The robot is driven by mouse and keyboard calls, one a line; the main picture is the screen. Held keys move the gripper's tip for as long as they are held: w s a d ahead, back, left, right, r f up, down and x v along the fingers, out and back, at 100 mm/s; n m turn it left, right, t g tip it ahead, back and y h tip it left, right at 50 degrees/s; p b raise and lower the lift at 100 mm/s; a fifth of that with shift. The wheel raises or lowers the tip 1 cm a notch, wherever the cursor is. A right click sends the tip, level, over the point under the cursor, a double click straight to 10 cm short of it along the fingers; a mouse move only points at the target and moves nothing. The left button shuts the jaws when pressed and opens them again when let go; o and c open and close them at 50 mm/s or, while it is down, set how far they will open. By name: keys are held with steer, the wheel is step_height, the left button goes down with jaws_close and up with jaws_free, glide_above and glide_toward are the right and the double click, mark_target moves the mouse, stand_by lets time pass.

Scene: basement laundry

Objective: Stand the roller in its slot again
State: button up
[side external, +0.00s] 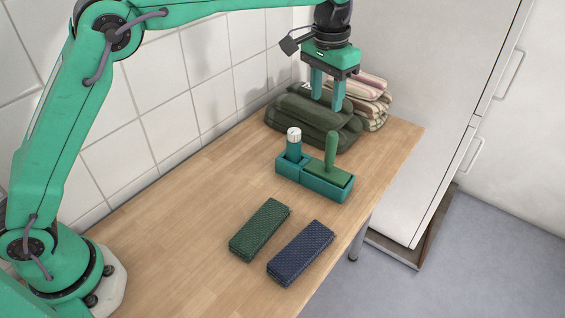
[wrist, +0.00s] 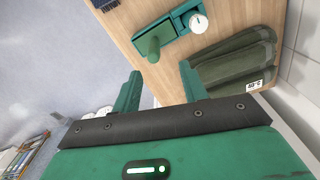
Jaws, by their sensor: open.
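A teal holder (side external: 313,186) with two compartments stands on the wooden table; it also shows in the wrist view (wrist: 180,17). A teal cylinder with a white ribbed top, seemingly the roller (side external: 293,136), stands about upright in the left, smaller compartment. In the wrist view its white top (wrist: 198,23) faces the camera. A green piece with an upright rounded handle (side external: 331,152) sits in the larger compartment, its handle also in the wrist view (wrist: 150,48). My gripper (side external: 326,103) is open and empty, above and behind the holder, over the dark green folded cloths.
Dark green folded cloths (side external: 305,120) lie behind the holder, striped folded cloths (side external: 372,105) beyond them. A green folded cloth (side external: 260,230) and a navy one (side external: 301,252) lie in front. A tiled wall borders the left; the table's right edge is near the holder.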

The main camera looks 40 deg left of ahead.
steer(key=s+a+r+n+t, duration=0.1)
steer(key=s+a+r, duration=0.3)
steer(key=s+a, duration=0.3)
steer(key=s+a+r+t, duration=0.2)
steer(key=s+a+r, duration=0.2)
steer(key=s+a, duration=0.3)
steer(key=s+a+f+n+t, duration=0.1)
steer(key=s+a+f, duration=0.2)
steer(key=s, duration=0.5)
steer(key=s+a+f+t, duration=0.1)
steer(key=s+a+f, duration=0.2)
steer(key=s, duration=0.5)
steer(key=shift+s+a+f+n, duration=0.35)
steer(key=shift+s+f+n, duration=0.05)
steer(key=shift+f, duration=0.4)
